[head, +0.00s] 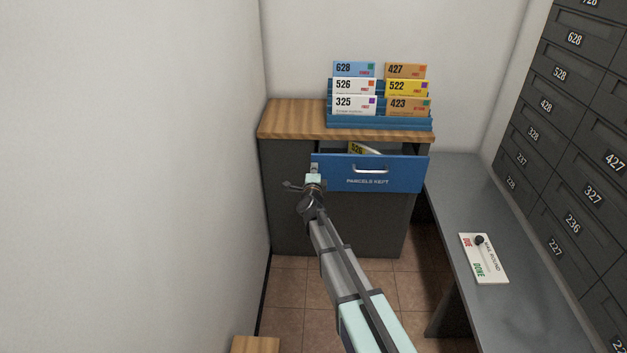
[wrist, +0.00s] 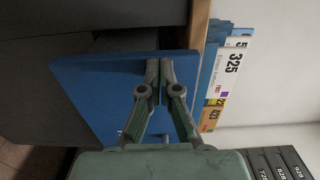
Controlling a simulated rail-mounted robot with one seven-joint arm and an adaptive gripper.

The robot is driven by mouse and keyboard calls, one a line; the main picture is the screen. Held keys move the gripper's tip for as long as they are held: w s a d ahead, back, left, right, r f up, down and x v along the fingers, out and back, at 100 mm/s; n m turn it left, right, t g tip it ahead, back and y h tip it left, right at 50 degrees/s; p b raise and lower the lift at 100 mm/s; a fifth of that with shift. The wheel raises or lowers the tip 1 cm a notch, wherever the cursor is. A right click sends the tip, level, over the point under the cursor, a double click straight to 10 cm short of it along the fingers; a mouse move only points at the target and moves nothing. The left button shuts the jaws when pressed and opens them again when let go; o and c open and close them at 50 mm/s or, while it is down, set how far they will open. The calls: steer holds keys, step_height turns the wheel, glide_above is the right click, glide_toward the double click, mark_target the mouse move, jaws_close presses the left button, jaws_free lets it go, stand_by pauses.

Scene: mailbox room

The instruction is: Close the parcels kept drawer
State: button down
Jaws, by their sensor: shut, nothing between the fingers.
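The parcels kept drawer has a blue front (head: 395,175) with a metal handle and the label "PARCELS KEPT". It stands out from the grey cabinet (head: 290,215), and an item marked "526" shows inside, behind the front. My gripper (head: 314,171) is at the left end of the drawer front, near its top edge, off the handle. In the wrist view my gripper (wrist: 159,66) is shut and empty, with its fingertips over the edge of the blue drawer front (wrist: 95,95). I cannot tell whether they touch it.
A blue rack (head: 375,123) of numbered mail stands on the wooden cabinet top (head: 290,117). A grey bench (head: 500,230) with a "MAIL ROUND" plate (head: 484,260) is to the right, below numbered mailboxes (head: 590,130). A white wall is close on the left.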

steer(key=w, duration=1)
steer(key=shift+w+d, duration=0.25)
steer(key=shift+d, duration=0.15)
steer(key=shift+w+r, duration=0.1)
steer(key=shift+r, duration=0.1)
